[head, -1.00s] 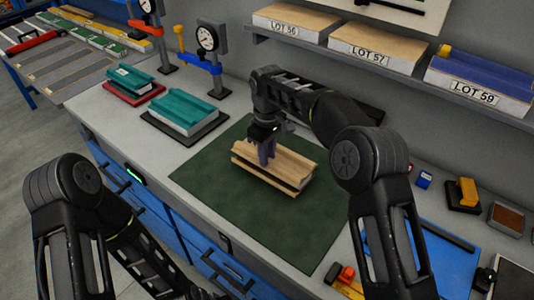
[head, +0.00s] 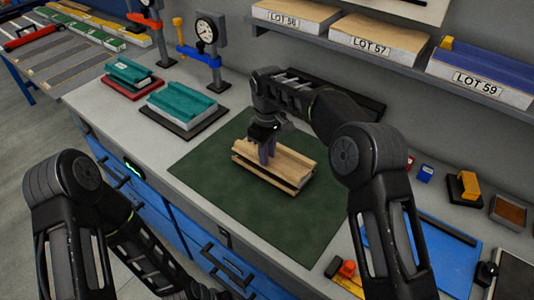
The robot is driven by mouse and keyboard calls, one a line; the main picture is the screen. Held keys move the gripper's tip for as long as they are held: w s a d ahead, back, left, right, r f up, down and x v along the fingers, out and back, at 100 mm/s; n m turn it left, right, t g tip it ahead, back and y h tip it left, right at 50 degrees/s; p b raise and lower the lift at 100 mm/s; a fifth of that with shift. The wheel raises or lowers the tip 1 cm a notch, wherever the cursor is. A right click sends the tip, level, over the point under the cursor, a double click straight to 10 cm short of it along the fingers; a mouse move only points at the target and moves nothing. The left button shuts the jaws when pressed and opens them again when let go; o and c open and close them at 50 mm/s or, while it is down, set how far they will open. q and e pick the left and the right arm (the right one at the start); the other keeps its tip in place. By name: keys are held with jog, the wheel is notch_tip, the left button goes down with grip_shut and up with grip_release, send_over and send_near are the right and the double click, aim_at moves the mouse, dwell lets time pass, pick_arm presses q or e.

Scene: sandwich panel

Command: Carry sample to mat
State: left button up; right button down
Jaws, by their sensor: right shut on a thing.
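The sample, a wood-coloured panel block with a dark middle layer (head: 290,168), is on or just above the dark green mat (head: 215,180); I cannot tell if it touches. My right gripper (head: 266,152) comes down from above and is shut on the sample near its left part. The fingers hide a little of its top. My left arm is folded at the lower left, and its gripper does not show.
Teal panel blocks stand on a black pad (head: 190,128) and a red pad (head: 132,90) at the back left, near two dial gauges. A shelf holds labelled lots (head: 370,46). A blue board (head: 445,250) and small tools lie at the right.

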jog(key=shift+f, duration=0.3)
dwell(0.5)
jog(key=c, duration=1.2)
grip_release()
jog(key=shift+o, duration=0.2)
